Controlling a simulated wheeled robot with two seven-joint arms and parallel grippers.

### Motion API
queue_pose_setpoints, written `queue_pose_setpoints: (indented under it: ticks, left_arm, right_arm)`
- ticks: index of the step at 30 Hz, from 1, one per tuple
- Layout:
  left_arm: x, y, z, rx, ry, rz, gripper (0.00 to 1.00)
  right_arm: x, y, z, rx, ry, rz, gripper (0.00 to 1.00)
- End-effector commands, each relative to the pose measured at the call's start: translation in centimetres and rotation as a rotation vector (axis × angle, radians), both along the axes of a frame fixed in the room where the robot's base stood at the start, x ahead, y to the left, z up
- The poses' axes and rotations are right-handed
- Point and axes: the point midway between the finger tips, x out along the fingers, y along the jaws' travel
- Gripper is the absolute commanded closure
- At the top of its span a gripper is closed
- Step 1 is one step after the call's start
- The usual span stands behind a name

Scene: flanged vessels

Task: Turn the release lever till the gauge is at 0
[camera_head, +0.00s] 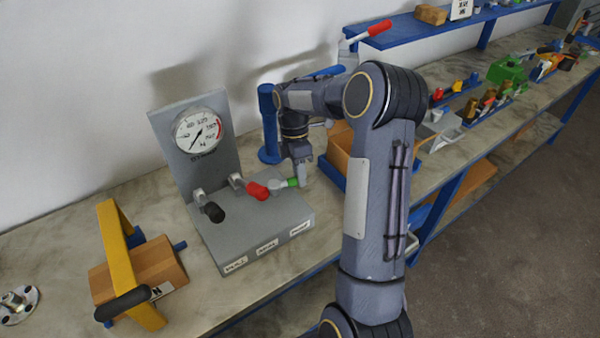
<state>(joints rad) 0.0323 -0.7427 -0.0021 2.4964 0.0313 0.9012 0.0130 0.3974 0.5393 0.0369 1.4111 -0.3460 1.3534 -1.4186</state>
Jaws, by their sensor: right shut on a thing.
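A grey stand on the bench carries a round white pressure gauge (197,131) with a red band on its right side. Its needle is too small to read surely, but it seems to point to the lower left. On the base (260,233) are three levers: a black-handled lever (213,212), a red-handled lever (257,190) and a green-handled lever (290,183). Labels on the base's front are too small to read surely. My right gripper (300,181) is shut on the green handle at the right; its fingers are partly hidden. My left gripper is not in view.
A wooden block with a yellow frame and black handle (123,302) stands left of the base. A blue post (268,125) stands behind my right gripper. Several fittings and tools lie farther right along the bench.

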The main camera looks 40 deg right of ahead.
Motion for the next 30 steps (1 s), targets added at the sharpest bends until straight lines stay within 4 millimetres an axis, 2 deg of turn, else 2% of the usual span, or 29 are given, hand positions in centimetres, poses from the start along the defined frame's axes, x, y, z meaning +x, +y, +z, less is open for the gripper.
queue_pose_setpoints:
  ticks: [13, 14, 18, 19, 26, 30]
  left_arm:
    - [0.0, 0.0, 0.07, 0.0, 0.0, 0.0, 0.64]
    - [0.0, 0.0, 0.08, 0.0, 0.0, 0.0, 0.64]
    - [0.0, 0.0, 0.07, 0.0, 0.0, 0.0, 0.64]
    - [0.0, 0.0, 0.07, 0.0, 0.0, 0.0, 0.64]
    - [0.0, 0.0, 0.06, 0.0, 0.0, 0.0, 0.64]
    - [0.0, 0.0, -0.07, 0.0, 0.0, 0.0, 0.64]
  right_arm:
    - [0.26, -0.1, 0.18, -0.003, -0.007, 0.019, 1.0]
    - [0.26, -0.1, 0.18, -0.003, -0.008, 0.019, 0.76]
    - [0.22, -0.08, 0.14, -0.002, -0.007, 0.016, 0.58]
    - [0.21, -0.07, 0.13, -0.002, -0.006, 0.016, 0.55]
    - [0.15, -0.05, 0.07, -0.001, -0.003, 0.015, 0.55]
    - [0.41, -0.14, 0.8, -0.003, -0.005, 0.014, 0.55]
